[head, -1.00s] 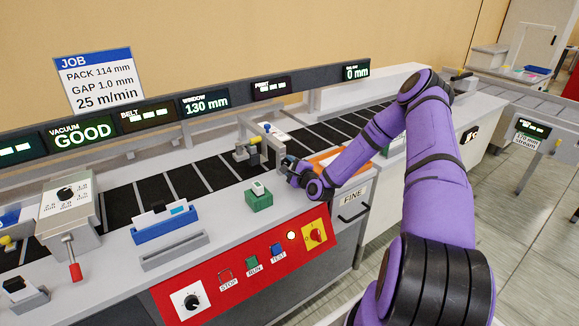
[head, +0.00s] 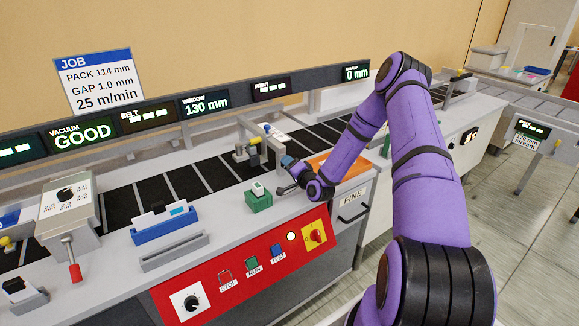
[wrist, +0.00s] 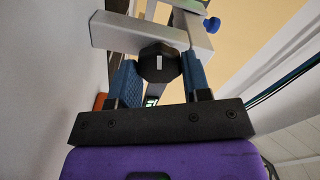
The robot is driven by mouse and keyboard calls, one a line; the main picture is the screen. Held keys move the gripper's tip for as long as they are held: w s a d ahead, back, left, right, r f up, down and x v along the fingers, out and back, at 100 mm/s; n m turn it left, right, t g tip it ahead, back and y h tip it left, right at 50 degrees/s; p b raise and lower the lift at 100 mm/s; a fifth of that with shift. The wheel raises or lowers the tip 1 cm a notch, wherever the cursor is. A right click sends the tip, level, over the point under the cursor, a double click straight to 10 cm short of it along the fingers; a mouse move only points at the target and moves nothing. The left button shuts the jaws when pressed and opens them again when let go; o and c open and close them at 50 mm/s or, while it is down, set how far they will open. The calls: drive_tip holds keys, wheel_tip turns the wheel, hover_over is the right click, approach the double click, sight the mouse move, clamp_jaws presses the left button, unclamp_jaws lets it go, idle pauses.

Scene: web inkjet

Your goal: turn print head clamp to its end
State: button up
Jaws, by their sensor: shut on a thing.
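The print head clamp is a black faceted knob (wrist: 159,63) with a white mark, on a grey metal bracket (wrist: 120,32) in the wrist view. My gripper (wrist: 162,78) has its two blue-padded fingers on either side of the knob and is shut on it. The white mark points roughly up and down in the wrist view. In the head view, my gripper (head: 288,165) is at the print head bracket (head: 272,148) beside the belt. The knob is too small or hidden there to make out.
A green block (head: 259,200) stands just left of my gripper. An orange surface (head: 337,163) lies to the right under my forearm. The red control panel (head: 250,272) is in front. A blue holder (head: 168,228) stands further left, and the black belt (head: 185,183) runs behind.

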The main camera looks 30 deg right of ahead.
drive_tip(key=shift+n, duration=1.2)
drive_tip(key=o, duration=0.9)
drive_tip(key=shift+o, duration=0.2)
drive_tip(key=shift+s, duration=0.1)
drive_tip(key=s, duration=1)
drive_tip(key=shift+s+d, duration=0.2)
drive_tip(key=shift+s, duration=0.1)
